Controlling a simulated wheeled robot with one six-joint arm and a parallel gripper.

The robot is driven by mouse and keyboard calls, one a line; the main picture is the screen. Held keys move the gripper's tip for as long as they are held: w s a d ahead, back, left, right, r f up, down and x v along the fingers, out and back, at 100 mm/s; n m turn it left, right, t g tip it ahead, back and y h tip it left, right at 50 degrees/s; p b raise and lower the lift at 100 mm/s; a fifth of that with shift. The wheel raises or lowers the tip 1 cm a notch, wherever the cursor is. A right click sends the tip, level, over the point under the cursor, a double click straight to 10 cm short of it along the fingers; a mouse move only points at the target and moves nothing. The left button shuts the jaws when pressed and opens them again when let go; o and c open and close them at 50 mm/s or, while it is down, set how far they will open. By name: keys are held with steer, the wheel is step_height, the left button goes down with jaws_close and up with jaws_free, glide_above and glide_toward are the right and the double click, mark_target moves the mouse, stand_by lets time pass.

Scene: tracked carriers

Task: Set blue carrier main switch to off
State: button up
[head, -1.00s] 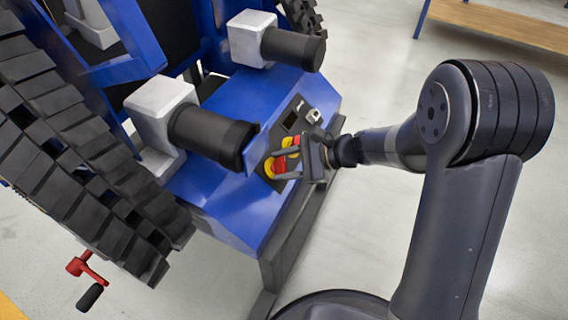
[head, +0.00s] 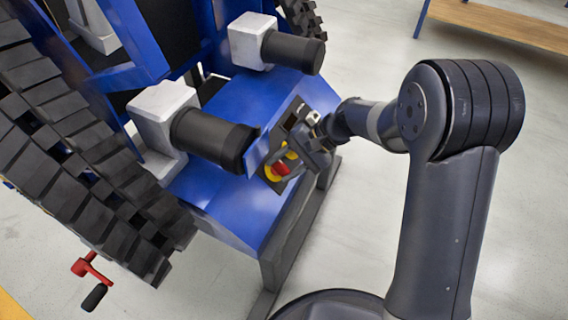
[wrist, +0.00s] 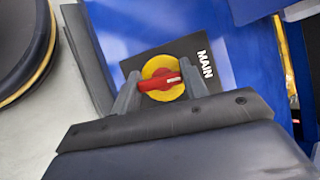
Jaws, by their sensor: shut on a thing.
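The blue carrier's main switch is a red handle on a round yellow disc (wrist: 164,69), on a dark plate lettered MAIN. In the wrist view the red handle lies nearly level, its right end slightly higher. My gripper (wrist: 160,88) has one finger at each side of the switch and is shut on it. In the head view the switch (head: 279,169) shows its red and yellow parts, partly hidden by my gripper (head: 290,161). The fingers reach down-left to the carrier's sloped panel.
The blue carrier (head: 225,205) has two black cylinders on light grey blocks close to the panel. Black tracks flank it, and a red crank (head: 90,268) sticks out at lower left. Open floor lies to the right; a wooden bench (head: 500,30) stands at upper right.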

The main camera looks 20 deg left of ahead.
steer(key=shift+n, duration=0.4)
steer(key=o, duration=1)
steer(key=p+v, duration=0.3)
steer(key=v, duration=0.7)
steer(key=shift+w+d+r, duration=0.15)
steer(key=shift+r, duration=0.25)
